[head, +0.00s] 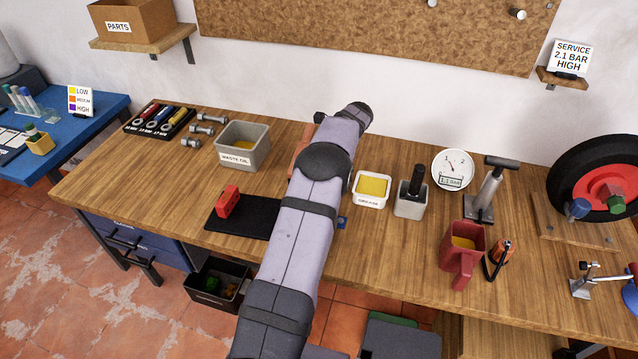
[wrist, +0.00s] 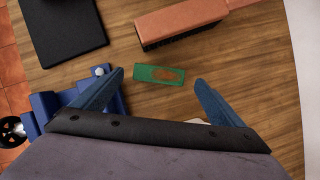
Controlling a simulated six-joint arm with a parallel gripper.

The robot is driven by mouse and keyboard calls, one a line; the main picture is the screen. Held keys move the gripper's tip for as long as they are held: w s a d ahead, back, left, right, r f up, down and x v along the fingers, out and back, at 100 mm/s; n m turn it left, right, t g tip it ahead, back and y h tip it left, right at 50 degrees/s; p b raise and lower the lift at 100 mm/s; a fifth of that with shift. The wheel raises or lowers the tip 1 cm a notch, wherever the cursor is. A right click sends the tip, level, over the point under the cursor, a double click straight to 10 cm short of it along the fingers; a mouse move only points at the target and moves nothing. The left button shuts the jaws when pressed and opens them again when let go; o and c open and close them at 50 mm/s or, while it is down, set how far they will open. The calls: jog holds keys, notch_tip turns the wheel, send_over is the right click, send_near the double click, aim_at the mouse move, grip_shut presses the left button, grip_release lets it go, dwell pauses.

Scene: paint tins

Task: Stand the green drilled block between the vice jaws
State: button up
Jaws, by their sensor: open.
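The green drilled block (wrist: 159,74) lies on the wooden bench in the wrist view, with a brownish patch on its upper face. My gripper (wrist: 157,82) is open, its two blue fingers on either side of the block's near edge with gaps at both ends. I cannot tell its height above the block. The blue vice (wrist: 44,108) is at the left, partly behind my left finger, so its jaws are not clear. In the head view my arm hides the block and most of the vice; a small blue part of the vice (head: 342,222) shows.
A brush (wrist: 180,21) with a reddish back lies just beyond the block. A black mat (wrist: 60,30) is at upper left; a red object (head: 228,201) stands on it. A white tub (head: 372,189) and grey pot (head: 410,205) stand right of my arm. Bare bench lies right of the block.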

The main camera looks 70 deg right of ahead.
jog(key=shift+p+x, duration=0.9)
jog(key=shift+x, duration=1.4)
jog(key=shift+w, duration=0.15)
jog(key=c, duration=1.5)
